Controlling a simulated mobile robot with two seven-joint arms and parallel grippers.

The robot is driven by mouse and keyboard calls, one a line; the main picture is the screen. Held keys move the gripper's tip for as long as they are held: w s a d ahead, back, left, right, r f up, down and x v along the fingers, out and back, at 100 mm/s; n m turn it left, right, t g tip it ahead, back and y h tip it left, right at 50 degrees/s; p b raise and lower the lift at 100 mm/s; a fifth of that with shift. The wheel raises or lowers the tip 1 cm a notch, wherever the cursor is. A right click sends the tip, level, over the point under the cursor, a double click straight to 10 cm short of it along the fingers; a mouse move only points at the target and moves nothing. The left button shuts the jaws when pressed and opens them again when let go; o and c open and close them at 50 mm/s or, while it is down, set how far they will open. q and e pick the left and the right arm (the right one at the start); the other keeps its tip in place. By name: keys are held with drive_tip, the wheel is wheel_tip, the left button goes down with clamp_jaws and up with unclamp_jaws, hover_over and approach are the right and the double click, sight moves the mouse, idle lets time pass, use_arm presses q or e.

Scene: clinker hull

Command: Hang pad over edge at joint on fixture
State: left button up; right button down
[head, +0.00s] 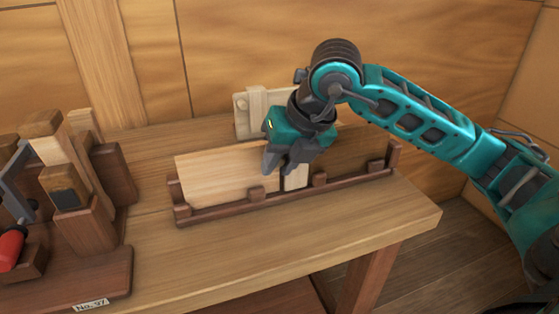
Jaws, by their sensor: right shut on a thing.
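The fixture (222,209) is a long dark wooden rack with short posts, standing on the workbench. A pale plank (225,176) stands in its left part, and a darker plank (345,163) stands in its right part. My right gripper (283,167) is at the joint between the planks, reaching down from above and behind. It is shut on a small pale piece, which looks like the pad (296,179). The pad shows just below the fingers, in front of the joint. The fingers hide its upper part, so I cannot tell whether it rests on the edge. My left gripper is out of view.
A pale upright stand (256,112) is on the bench behind the fixture. A dark wooden tool rack (88,270) with several blocks and a red-handled tool (11,247) stands at the left. The bench (300,235) is clear in front of the fixture. A wooden wall closes the back.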

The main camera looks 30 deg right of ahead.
drive_tip(key=c, duration=0.8)
unclamp_jaws()
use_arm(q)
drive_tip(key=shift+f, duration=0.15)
use_arm(e)
drive_tip(key=shift+s+r, duration=0.1)
drive_tip(key=shift+r, duration=0.2)
use_arm(q)
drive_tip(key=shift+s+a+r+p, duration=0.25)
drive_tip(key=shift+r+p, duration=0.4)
drive_tip(key=shift+p, duration=0.4)
use_arm(e)
drive_tip(key=v, duration=1.2)
drive_tip(key=shift+d, duration=0.1)
drive_tip(key=shift+s, duration=0.1)
